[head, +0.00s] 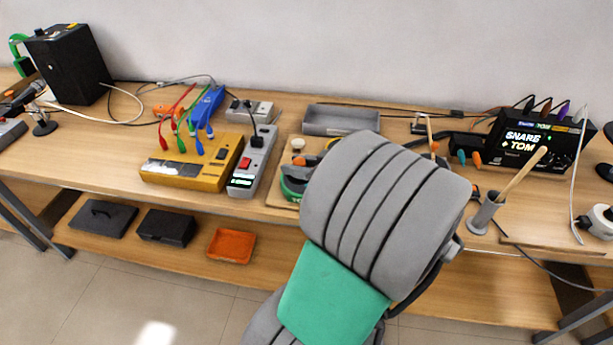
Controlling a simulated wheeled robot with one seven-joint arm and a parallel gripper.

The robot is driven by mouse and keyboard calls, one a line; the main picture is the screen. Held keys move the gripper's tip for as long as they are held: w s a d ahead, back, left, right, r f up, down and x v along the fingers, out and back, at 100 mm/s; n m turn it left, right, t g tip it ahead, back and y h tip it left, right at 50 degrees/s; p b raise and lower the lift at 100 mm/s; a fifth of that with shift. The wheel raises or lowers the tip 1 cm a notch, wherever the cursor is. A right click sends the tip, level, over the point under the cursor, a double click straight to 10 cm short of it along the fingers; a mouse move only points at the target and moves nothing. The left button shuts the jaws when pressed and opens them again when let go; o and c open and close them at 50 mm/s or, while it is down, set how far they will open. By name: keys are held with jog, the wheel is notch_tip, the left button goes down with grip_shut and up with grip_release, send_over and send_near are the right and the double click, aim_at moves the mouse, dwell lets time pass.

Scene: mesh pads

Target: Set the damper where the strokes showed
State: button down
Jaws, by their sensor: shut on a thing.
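My gripper is not visible; my own large grey and green arm fills the middle of the view and hides whatever is behind it. I cannot make out a damper for certain. A black module (535,140) at the right of the bench has a lit screen reading "SNARE + TOM". No mesh pad shows clearly.
A yellow box (190,164) with coloured cables and a grey power strip (254,160) stand left of my arm. A grey tray (341,120) lies behind it. A black speaker (68,62) is far left. An orange tray (231,246) sits on the lower shelf.

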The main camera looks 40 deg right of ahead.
jog(key=s+d+r, duration=0.1)
jog(key=s+d, duration=0.1)
jog(key=s, duration=0.3)
jog(key=w+d+f, duration=0.2)
jog(key=w+f, duration=0.1)
jog(key=w, duration=0.1)
jog(key=w+d+f, duration=0.2)
jog(key=w+f, duration=0.1)
jog(key=w, duration=0.1)
jog(key=w+d+f, duration=0.2)
jog(key=w+f, duration=0.1)
jog(key=w, duration=0.1)
jog(key=shift+d+f+b, duration=0.1)
jog(key=shift+f+b, duration=0.05)
jog(key=shift+b, duration=0.2)
notch_tip(320, 180, down, 3)
jog(key=shift+w+r, duration=0.15)
jog(key=shift+d+f, duration=0.1)
jog(key=shift+f, duration=0.25)
jog(key=c, duration=1.1)
grip_release()
jog(key=shift+f, duration=0.1)
jog(key=shift+c, duration=0.2)
